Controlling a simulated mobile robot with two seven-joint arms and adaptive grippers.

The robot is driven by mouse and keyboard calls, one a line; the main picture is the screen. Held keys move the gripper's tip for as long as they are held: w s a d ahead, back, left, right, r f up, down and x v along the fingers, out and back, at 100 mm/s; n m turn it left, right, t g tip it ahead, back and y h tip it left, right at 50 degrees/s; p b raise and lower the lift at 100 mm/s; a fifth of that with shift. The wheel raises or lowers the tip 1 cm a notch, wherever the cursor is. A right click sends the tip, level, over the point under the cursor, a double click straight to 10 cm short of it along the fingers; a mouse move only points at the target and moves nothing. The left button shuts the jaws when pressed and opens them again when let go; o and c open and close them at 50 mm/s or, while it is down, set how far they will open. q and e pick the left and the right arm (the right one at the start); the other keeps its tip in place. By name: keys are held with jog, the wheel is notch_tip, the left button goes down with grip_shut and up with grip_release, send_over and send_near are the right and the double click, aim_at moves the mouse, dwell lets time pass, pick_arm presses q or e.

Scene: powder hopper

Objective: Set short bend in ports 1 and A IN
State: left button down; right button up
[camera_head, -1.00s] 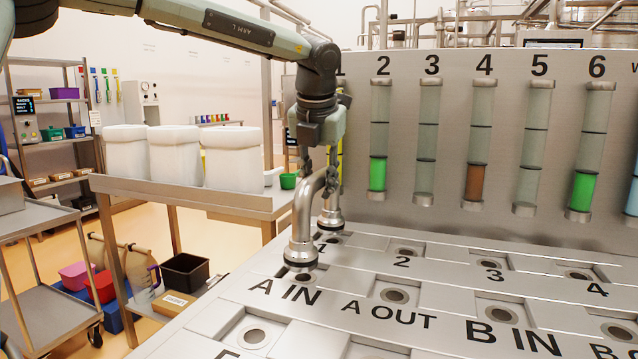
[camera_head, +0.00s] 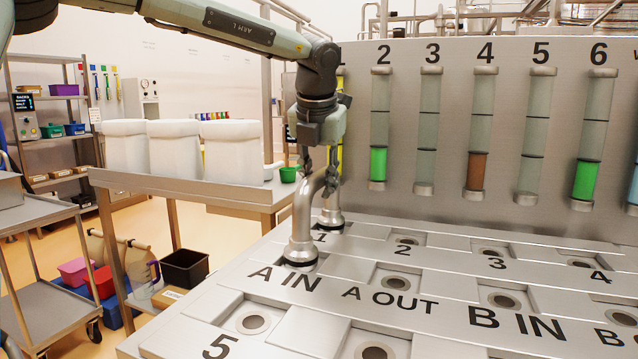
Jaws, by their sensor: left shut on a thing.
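The short bend (camera_head: 302,220) is a bare metal U-shaped pipe with a flanged foot at each end. Its near foot (camera_head: 300,254) stands at the port marked A IN, and its far foot (camera_head: 331,219) stands at the port marked 1. Both feet look down at the panel; I cannot tell how far they are seated, and they hide both port openings. My left gripper (camera_head: 327,172) comes down from above and is shut on the top of the bend. My right gripper is not in view.
The port panel (camera_head: 330,281) has several open ports, including 2 (camera_head: 403,250) and A OUT (camera_head: 396,283). A wall with sight tubes (camera_head: 429,130) rises behind it. On the left stand a steel table (camera_head: 190,189) with white bins (camera_head: 231,150) and a cart (camera_head: 45,240).

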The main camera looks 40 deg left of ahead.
pick_arm(q)
jog(key=shift+r, duration=0.1)
jog(key=c, duration=1.2)
grip_release()
jog(key=shift+o, duration=0.2)
jog(key=v, duration=1.2)
